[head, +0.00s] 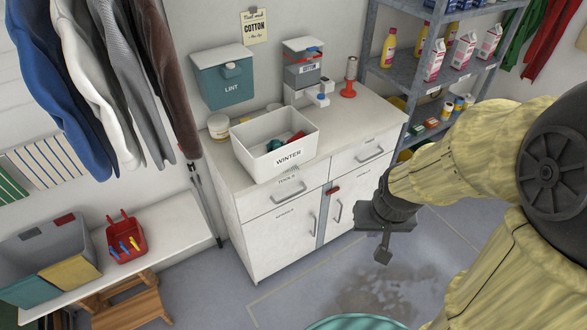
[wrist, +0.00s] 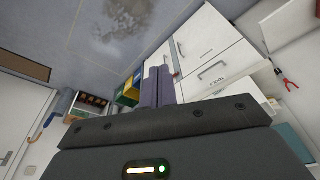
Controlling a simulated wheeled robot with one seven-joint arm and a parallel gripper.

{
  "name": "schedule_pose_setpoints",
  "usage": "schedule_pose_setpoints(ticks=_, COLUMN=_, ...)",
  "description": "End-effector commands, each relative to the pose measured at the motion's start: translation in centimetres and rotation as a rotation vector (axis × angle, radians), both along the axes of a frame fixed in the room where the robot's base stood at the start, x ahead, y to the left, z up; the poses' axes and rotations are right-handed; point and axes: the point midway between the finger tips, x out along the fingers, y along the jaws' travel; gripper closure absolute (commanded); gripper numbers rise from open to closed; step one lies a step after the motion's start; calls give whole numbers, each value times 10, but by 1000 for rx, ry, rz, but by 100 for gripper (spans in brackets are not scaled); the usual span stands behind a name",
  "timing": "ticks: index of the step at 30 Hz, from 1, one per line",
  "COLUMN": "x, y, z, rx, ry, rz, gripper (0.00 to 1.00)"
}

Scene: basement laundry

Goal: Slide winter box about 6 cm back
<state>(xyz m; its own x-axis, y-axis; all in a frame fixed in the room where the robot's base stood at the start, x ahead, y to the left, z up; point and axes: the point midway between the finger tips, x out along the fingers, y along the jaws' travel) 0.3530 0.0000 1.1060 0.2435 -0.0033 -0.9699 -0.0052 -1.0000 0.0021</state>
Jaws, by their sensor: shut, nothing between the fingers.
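The winter box (head: 248,163) is a white open bin with a "WINTER" label on its front. It stands on the white cabinet top (head: 340,125), close to the front edge, with red and teal items inside. My gripper (head: 383,255) is in front of the cabinet, to the right of the box and lower than the counter top, apart from it. Its fingers (wrist: 158,86) are shut together and empty in the wrist view. The cabinet drawers show beyond the fingers there; I cannot make out the winter box clearly in that view.
A red-based spindle (head: 348,88) stands at the counter's back right. A metal shelf (head: 405,75) is to the right. Hanging coats (head: 90,80) are to the left.

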Motion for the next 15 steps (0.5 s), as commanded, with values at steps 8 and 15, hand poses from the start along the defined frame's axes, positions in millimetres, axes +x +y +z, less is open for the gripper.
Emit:
schedule_pose_setpoints(ticks=8, x=66, y=2, z=-52, rx=34, ry=-122, rz=-39, gripper=100)
schedule_pose_setpoints(ticks=15, x=134, y=29, z=-113, rx=226, ry=-275, rz=-91, gripper=100)
